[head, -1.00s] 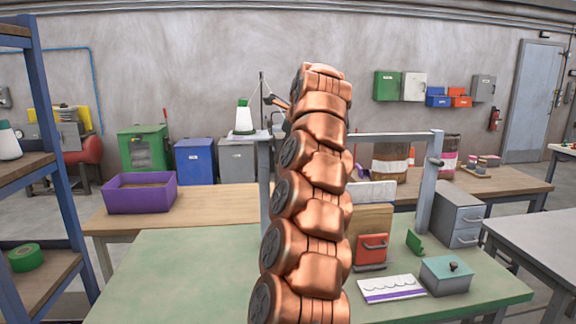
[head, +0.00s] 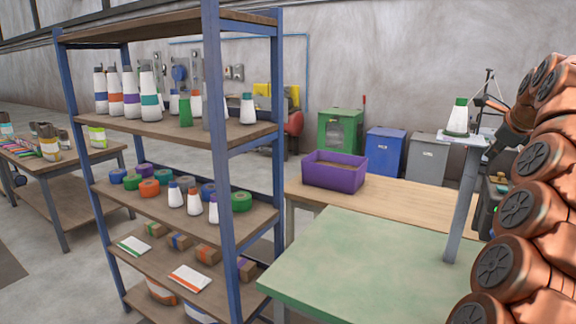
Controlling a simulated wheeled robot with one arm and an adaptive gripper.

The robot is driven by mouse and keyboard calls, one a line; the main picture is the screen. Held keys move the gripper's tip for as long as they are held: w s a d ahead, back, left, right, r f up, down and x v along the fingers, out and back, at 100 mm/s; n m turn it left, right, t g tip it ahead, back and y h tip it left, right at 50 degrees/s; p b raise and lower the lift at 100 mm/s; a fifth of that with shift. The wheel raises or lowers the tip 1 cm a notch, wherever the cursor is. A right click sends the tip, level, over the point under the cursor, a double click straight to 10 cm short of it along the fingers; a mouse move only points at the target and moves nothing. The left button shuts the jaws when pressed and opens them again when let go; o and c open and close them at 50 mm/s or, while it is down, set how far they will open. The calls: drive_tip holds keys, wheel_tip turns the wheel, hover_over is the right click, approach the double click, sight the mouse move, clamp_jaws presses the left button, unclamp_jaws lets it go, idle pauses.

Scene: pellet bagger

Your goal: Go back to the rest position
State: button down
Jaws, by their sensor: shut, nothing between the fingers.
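My copper-coloured arm fills the right edge of the head view, stacked upward and folded over at the top. The fingers are too small and dark to make out in detail.
A blue-framed shelf (head: 222,150) with cones and tape rolls stands close at left. The green-topped table (head: 365,262) is ahead, a purple bin (head: 335,172) on the wooden bench behind.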

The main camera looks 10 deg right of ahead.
drive_tip(key=a+f+n+g+y, duration=0.3)
drive_tip(key=a+n, duration=0.7)
drive_tip(key=a, duration=0.9)
drive_tip(key=s+a+f+n+g+y, duration=0.1)
drive_tip(key=s+a+f+n, duration=0.65)
drive_tip(key=a, duration=0.45)
drive_tip(key=s+a+f+n+g, duration=0.2)
drive_tip(key=s+f+n, duration=0.2)
drive_tip(key=s, duration=0.6)
drive_tip(key=s+a+f+n+g, duration=0.2)
drive_tip(key=s+a+f+n, duration=0.1)
drive_tip(key=s+f, duration=0.6)
drive_tip(key=s+a+f+n+g+h, duration=0.1)
drive_tip(key=s+f+n, duration=0.4)
drive_tip(key=s, duration=0.8)
drive_tip(key=shift+s+a+f+g+p, duration=0.15)
drive_tip(key=shift+a+f+g+p, duration=0.15)
drive_tip(key=shift+a+f+g, duration=0.65)
